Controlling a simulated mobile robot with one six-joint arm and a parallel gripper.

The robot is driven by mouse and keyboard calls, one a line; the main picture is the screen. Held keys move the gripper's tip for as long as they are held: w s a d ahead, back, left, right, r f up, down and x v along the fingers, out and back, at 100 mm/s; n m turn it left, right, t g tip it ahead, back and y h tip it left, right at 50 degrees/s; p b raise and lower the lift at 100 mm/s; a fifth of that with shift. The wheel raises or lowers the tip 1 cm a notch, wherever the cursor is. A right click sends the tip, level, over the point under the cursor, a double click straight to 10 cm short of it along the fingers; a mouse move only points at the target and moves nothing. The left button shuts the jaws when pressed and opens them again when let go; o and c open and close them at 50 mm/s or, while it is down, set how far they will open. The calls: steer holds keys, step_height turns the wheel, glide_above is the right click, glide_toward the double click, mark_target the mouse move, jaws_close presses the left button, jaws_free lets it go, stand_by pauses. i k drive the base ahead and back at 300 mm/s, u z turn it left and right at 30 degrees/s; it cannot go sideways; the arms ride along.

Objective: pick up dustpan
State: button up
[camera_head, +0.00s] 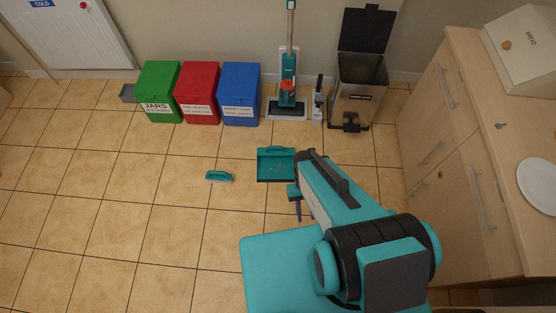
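The dustpan (276,178) is teal and lies on the tiled floor near the middle of the view, with small bits of debris in its pan. Its handle side faces the bins and the wall. My arm reaches in from the lower right, and its far end is close to the dustpan's right edge; I cannot tell if they touch. My gripper (296,201) shows as a small teal and dark part just below and right of the dustpan. It is partly hidden by my arm, and its fingers are too small to read.
A teal hand brush (219,176) lies left of the dustpan. Green (158,88), red (197,92) and blue (239,92) bins, a floor cleaner (288,88) and an open-lidded bin (357,95) line the wall. Wooden cabinets (465,165) stand right. The left floor is clear.

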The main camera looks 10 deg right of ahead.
mark_target(275, 164)
steer(key=z, duration=0.15)
steer(key=i, duration=0.75)
steer(key=z, duration=0.25)
steer(key=k, duration=0.15)
steer(key=u, duration=3.05)
steer(key=i, duration=0.1)
steer(key=z, duration=0.3)
